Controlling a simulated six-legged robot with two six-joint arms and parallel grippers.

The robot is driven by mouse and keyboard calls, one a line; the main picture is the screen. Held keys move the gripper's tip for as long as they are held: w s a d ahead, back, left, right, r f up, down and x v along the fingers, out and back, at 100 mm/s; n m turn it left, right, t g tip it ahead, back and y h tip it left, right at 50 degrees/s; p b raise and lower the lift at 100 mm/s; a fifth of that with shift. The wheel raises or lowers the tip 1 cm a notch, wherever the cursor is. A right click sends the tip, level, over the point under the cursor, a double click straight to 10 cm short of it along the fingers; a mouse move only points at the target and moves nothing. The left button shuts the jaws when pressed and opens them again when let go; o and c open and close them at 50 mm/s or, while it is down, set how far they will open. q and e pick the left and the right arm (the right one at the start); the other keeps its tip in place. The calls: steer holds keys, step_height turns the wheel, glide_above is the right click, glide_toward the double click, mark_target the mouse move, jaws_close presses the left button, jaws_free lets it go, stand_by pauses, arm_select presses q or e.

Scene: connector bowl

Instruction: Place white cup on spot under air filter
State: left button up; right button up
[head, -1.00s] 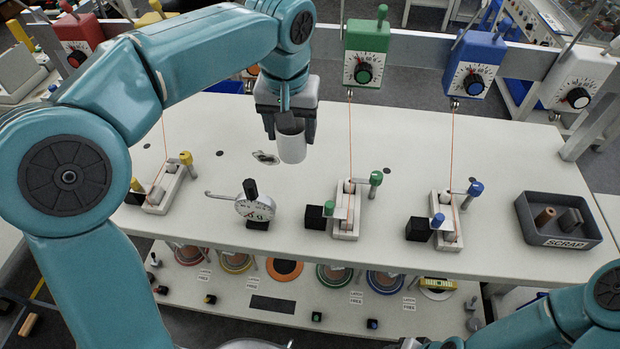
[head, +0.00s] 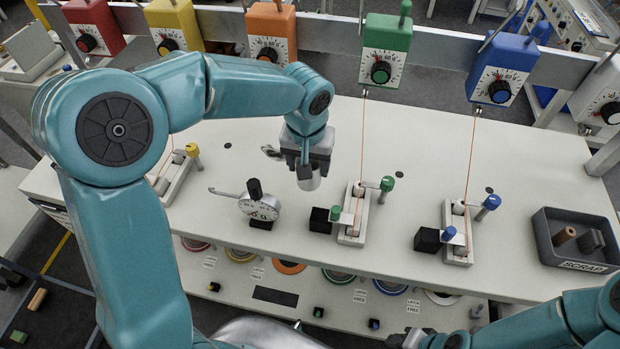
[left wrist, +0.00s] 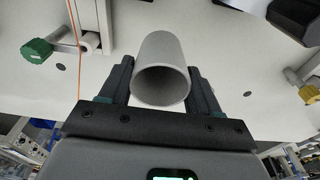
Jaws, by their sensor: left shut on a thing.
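My left gripper (head: 308,168) is shut on the white cup (head: 309,181), holding it over the white table between the dial gauge and the green-knobbed fixture. In the left wrist view the cup (left wrist: 162,68) is between the two dark fingers, its round opening facing the camera. I cannot tell whether the cup touches the table. My right arm (head: 545,320) enters at the lower right; its gripper (head: 420,339) is only partly in view at the bottom edge, and its jaws cannot be made out. I cannot pick out an air filter or a marked spot under one.
A dial gauge (head: 262,207) stands left of the cup. A green-knobbed fixture (head: 352,215) and a blue-knobbed fixture (head: 458,230) stand to the right, with orange cords running up to dial boxes. A grey scrap bin (head: 575,266) is at the table's right end.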

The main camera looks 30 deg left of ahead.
mark_target(307, 183)
arm_select(q)
steer(key=shift+s+a+f, duration=0.15)
steer(key=shift+f, duration=0.35)
steer(key=shift+s+a+f, duration=0.1)
steer(key=shift+s+f, duration=0.05)
steer(key=shift+f, duration=0.35)
steer(key=f, duration=0.4)
steer(key=shift+w+d+f, duration=0.15)
steer(key=shift+w+f, duration=0.1)
steer(key=shift+s, duration=0.15)
steer(key=shift+f, duration=0.1)
steer(key=o, duration=1)
steer(key=shift+o, duration=0.2)
